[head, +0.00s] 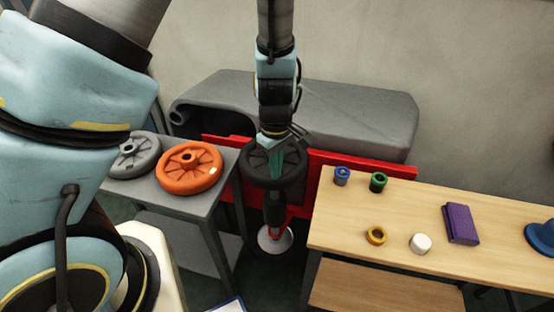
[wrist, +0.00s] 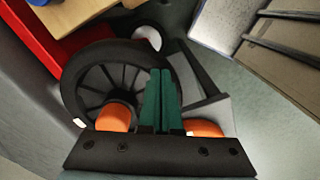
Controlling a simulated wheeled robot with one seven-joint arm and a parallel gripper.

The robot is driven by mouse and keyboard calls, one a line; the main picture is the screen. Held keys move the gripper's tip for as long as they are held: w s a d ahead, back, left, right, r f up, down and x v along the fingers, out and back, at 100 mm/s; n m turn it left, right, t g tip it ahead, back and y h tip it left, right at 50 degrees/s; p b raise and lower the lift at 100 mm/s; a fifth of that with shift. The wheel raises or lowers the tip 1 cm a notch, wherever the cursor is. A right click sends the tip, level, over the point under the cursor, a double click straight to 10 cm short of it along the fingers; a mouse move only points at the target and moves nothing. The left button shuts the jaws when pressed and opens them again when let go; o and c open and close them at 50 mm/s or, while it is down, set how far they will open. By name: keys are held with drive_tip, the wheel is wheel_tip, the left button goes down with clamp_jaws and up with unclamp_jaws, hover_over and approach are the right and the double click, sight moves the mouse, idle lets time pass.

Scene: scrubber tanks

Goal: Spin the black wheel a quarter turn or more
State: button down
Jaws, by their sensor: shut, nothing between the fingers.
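The black wheel (head: 259,179) lies roughly level on top of a dark post in the middle of the head view, in front of a red panel. In the wrist view, its spoked face and thick rim (wrist: 70,88) fill the left centre, and a small white mark shows at its lower left edge. My gripper (head: 276,165) points down over the wheel. Its green fingers (wrist: 161,75) are shut together with nothing between them, and they overlap the right side of the spoked area. I cannot tell whether they touch a spoke or the rim. They hide part of the wheel.
An orange wheel (head: 190,168) and a grey wheel (head: 136,157) lie on the grey table at left. The wooden table (head: 400,215) at right holds small rings, a white piece and a purple block (head: 461,224). A red panel (head: 362,172) stands close behind the black wheel.

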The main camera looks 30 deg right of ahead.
drive_tip(key=shift+s+d+p, duration=0.35)
drive_tip(key=shift+d+p, duration=0.05)
drive_tip(key=shift+d, duration=0.4)
wheel_tip(320, 180, up, 7)
drive_tip(key=p, duration=0.6)
drive_tip(key=shift+p, duration=0.4)
